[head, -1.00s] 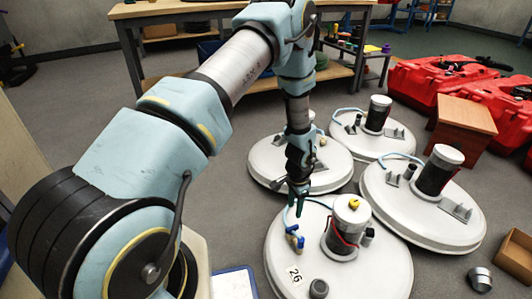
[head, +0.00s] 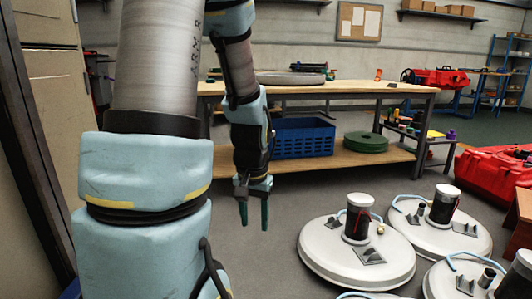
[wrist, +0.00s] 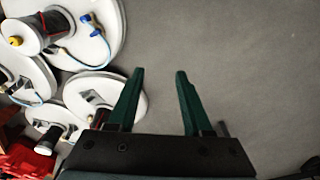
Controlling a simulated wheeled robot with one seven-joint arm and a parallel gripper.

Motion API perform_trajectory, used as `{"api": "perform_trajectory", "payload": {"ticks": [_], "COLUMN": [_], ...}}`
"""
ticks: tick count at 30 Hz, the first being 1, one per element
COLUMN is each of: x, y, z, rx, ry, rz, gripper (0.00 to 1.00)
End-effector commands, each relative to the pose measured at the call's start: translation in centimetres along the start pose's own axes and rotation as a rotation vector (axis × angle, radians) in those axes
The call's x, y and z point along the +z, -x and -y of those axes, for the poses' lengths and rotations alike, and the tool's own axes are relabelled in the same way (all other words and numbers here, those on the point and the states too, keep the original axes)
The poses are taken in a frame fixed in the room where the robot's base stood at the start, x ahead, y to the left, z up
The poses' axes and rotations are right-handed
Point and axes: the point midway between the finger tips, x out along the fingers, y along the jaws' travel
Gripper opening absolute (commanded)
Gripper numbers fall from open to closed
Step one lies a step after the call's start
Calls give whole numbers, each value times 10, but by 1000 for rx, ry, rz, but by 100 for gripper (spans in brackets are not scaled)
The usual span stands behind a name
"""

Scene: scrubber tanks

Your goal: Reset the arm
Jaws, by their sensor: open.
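My gripper (head: 254,212) hangs pointing down in the head view, left of the round white tank lids. Its two green fingers are apart with nothing between them. In the wrist view my gripper (wrist: 158,90) is open and empty over bare grey floor. My arm is raised, with its upper links filling the left of the head view. The nearest whole lid (head: 318,260) carries a black and white cylinder (head: 357,220) and stands apart from the gripper.
A wooden workbench (head: 340,90) stands behind the arm, with a blue crate (head: 303,138) and a green disc (head: 366,142) on its lower shelf. Red cases (head: 490,175) lie at right. A cabinet (head: 55,100) is close at left. Floor under the gripper is clear.

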Motion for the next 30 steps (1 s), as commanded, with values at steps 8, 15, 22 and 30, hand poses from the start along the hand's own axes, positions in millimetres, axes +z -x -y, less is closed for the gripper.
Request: {"api": "perform_trajectory", "payload": {"ticks": [8, 15, 22, 30], "x": [52, 43, 35, 26], "y": [37, 90, 150, 235], "z": [27, 27, 28, 31], "rx": [4, 5, 5, 5], "ry": [226, 213, 211, 211], "rz": [-28, -24, -24, -24], "gripper": [50, 50, 50, 50]}}
